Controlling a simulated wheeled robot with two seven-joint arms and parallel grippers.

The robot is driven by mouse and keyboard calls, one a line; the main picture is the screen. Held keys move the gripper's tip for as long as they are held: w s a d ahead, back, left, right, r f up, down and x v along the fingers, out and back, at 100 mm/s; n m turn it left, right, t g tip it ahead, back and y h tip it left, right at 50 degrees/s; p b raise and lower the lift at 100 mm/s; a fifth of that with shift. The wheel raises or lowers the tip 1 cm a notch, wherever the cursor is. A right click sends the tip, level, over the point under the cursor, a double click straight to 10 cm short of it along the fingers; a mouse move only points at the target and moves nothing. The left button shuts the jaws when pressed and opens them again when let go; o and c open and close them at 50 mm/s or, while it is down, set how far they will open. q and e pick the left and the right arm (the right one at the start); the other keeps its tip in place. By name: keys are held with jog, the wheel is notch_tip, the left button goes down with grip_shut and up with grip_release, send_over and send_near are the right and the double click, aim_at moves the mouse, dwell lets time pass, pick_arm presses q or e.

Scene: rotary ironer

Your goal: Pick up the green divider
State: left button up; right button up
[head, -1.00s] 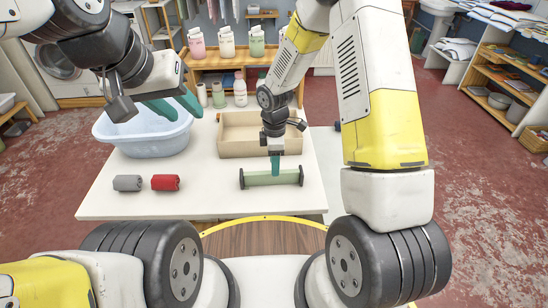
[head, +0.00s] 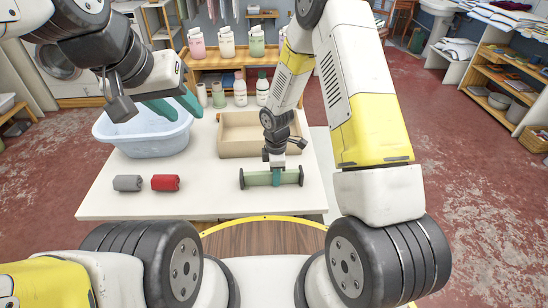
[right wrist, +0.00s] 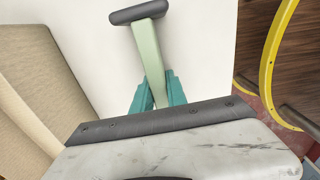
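The green divider (head: 258,179) is a pale green bar with dark end pieces, lying on the white table at the right front. It also shows in the right wrist view (right wrist: 150,60). My right gripper (head: 276,178) points down over the bar's middle, with one teal finger on each side. The fingers look very close to the bar; I cannot tell whether they press on it. My left gripper (head: 174,106) is open and empty, held above the blue basin, its two teal fingers apart.
The white table (head: 215,200) also holds a grey roller (head: 127,183), a red roller (head: 165,183), a light blue basin (head: 140,140) and an open beige box (head: 235,135) just behind the divider. Several bottles stand at the back. The table between red roller and divider is clear.

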grip_shut()
notch_tip(320, 180, up, 10)
jog(key=shift+r, duration=0.1)
dwell(0.5)
notch_tip(320, 180, down, 7)
jog(key=shift+f, duration=0.1)
jog(key=shift+f, duration=0.1)
jog(key=shift+f, duration=1.2)
jog(key=shift+f, duration=0.15)
